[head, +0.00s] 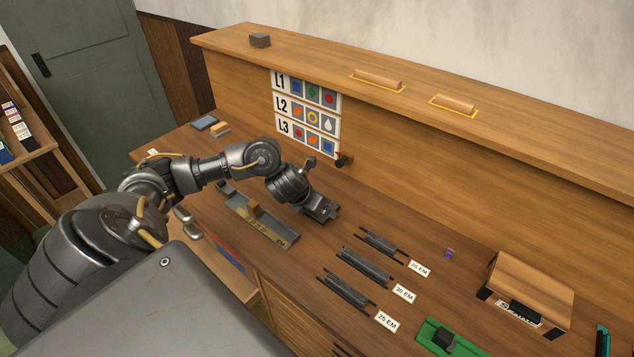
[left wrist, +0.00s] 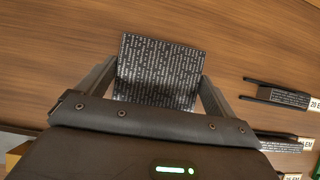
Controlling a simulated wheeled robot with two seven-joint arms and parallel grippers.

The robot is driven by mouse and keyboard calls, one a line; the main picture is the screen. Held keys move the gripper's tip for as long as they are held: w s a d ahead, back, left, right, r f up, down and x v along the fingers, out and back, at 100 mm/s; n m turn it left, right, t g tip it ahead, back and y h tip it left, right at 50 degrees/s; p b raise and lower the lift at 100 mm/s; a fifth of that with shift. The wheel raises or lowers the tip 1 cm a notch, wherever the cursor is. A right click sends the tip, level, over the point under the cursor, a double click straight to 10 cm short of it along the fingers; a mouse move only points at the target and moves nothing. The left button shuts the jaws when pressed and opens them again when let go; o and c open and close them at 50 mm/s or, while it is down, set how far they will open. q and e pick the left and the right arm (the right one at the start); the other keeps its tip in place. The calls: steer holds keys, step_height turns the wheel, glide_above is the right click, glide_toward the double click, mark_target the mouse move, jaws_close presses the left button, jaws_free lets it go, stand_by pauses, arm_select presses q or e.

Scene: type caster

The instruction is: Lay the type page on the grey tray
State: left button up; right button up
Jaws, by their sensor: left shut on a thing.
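The type page (left wrist: 158,66) is a dark rectangular block covered in rows of small pale letters. My left gripper (left wrist: 160,80) is shut on it, a finger at either side, as the left wrist view shows. In the head view my left gripper (head: 322,211) is over the wooden bench, and the page is hard to make out there. A long grey tray-like piece (head: 236,207) with a brass scale and a small wooden block lies left of the gripper; I cannot tell for certain that it is the grey tray. My right gripper is not in view.
Several dark type holders (head: 365,268) with EM labels lie right of the gripper. A wooden box (head: 530,285) and a green piece (head: 447,338) are farther right. A chart (head: 306,108) hangs on the back panel. Bare bench lies behind the holders.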

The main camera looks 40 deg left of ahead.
arm_select(q)
step_height(320, 180, up, 9)
steer(key=shift+w+f+p, duration=0.1)
steer(key=shift+p, duration=0.7)
steer(key=shift+r, duration=0.65)
steer(key=shift+d, duration=0.2)
steer(key=s+d+f+n+g+y, duration=0.1)
steer(key=s+d+n+g+y, duration=0.1)
steer(key=d+n, duration=0.3)
steer(key=s+d+f+n+g+y+b, duration=0.1)
steer(key=s+d+n+g+y, duration=0.1)
steer(key=d+n, duration=0.4)
steer(key=s+d+f+n+g+y+b, duration=0.1)
steer(key=s+d+n+g+y, duration=0.1)
steer(key=d+n, duration=0.3)
steer(key=shift+d+f+n, duration=0.2)
steer(key=shift+d+n, duration=0.15)
steer(key=shift+n, duration=0.25)
steer(key=s+r+n+g+h+b, duration=0.1)
steer(key=s+r+n+g+h, duration=0.1)
steer(key=n, duration=0.7)
steer(key=s+r+n+g+h+b, duration=0.1)
steer(key=s+n+g+h, duration=0.3)
steer(key=n, duration=0.5)
steer(key=shift+r+n+g, duration=0.3)
steer(key=shift+r+g, duration=0.3)
steer(key=shift+r, duration=0.1)
